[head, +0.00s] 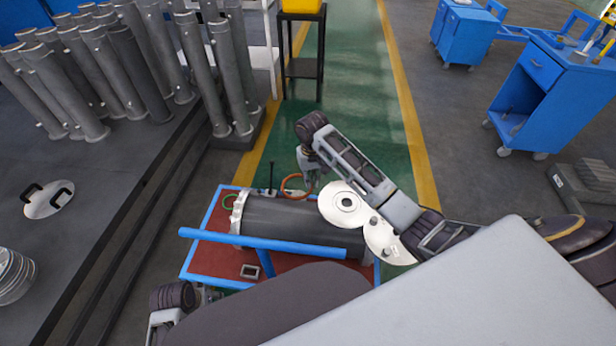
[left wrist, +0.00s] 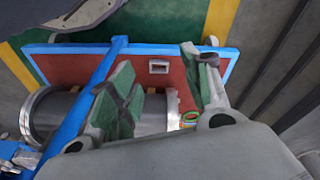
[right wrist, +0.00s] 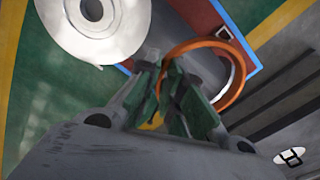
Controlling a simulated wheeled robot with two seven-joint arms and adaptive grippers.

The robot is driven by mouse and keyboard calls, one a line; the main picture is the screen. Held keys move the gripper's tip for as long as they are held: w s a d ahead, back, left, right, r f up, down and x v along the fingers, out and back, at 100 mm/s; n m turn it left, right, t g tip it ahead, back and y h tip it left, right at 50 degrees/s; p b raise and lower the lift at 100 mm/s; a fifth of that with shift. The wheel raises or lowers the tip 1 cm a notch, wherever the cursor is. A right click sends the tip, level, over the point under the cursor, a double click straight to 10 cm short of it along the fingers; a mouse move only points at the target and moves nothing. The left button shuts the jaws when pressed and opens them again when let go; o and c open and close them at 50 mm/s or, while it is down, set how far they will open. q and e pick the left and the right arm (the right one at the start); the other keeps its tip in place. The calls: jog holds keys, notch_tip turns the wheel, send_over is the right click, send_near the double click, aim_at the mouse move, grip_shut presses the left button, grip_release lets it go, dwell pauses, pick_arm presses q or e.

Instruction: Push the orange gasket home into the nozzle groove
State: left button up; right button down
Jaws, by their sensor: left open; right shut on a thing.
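The orange gasket (head: 283,188) is a thin ring held above the table, near the shell's far side. My right gripper (head: 308,178) is shut on one side of it. In the right wrist view the gasket (right wrist: 240,88) loops out to the right of the closed fingers (right wrist: 172,95). The grey flanged shell (head: 290,217) lies on its side on a red-topped table. A pale disc with a dark centre hole (head: 345,203) shows at the shell's right part; I cannot make out a groove. My left gripper (left wrist: 165,85) is open and empty above the table.
A second pale disc (head: 388,243) sits right of the first. A blue bar (head: 250,241) crosses in front of the shell. A small grey box (head: 250,271) sits on the red table top (head: 212,262). A green ring (head: 228,201) lies by the shell's left end.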

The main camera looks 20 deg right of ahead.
pick_arm(q)
jog(key=s+a+f+g+y+p, duration=0.1)
jog(key=s+a+f+g+p, duration=0.15)
jog(key=s+f, duration=0.45)
jog(key=s+a+f+g+p, duration=0.1)
jog(key=s+a+f+p, duration=0.15)
jog(key=s+f, duration=0.45)
jog(key=s+a+f+p, duration=0.1)
jog(key=s+a+f, duration=0.3)
jog(key=s+f, duration=1.3)
jog(key=t, duration=0.1)
jog(key=w+r, duration=0.1)
jog(key=w+t, duration=0.1)
jog(key=shift+w+d+r+t, duration=0.25)
jog(key=shift+r+t, duration=0.1)
jog(key=shift+r, duration=0.05)
pick_arm(e)
jog(key=w+d+f+n, duration=0.2)
jog(key=d+f+n, duration=0.1)
jog(key=n, duration=0.6)
jog(key=w+d+f+n, duration=0.2)
jog(key=d+f+n, duration=0.1)
jog(key=d+n, duration=0.3)
jog(key=n, duration=0.2)
jog(key=shift+n, duration=0.4)
jog(key=shift+n, duration=0.6)
jog(key=shift+f, duration=0.1)
